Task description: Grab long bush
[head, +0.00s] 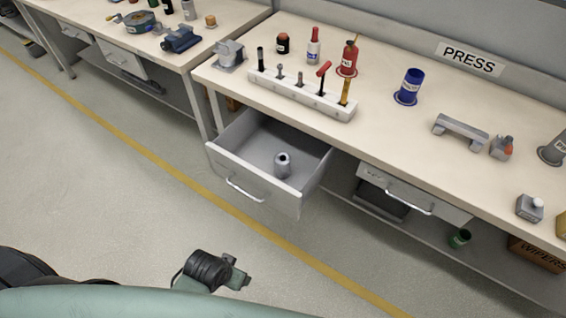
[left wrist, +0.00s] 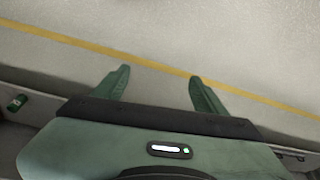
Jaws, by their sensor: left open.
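A grey metal bush (head: 283,166) with a dark hole in its top stands upright on the floor of an open drawer (head: 232,168) in the head view. It is the only bush-like part I can make out; its length is hard to judge from above. My left gripper (left wrist: 158,75) shows in the left wrist view with its two green fingers apart and nothing between them. It is over bare floor and the bush is not in that view. In the head view, part of my arm shows at the bottom, apart from the drawer. My right gripper cannot be made out.
The bench top (head: 375,120) above the drawer holds a white tool rack (head: 300,95), bottles and a blue container (head: 410,85). Another drawer (head: 415,195) is to the right, above a shelf with a green can (head: 460,238). Floor before the drawers is clear.

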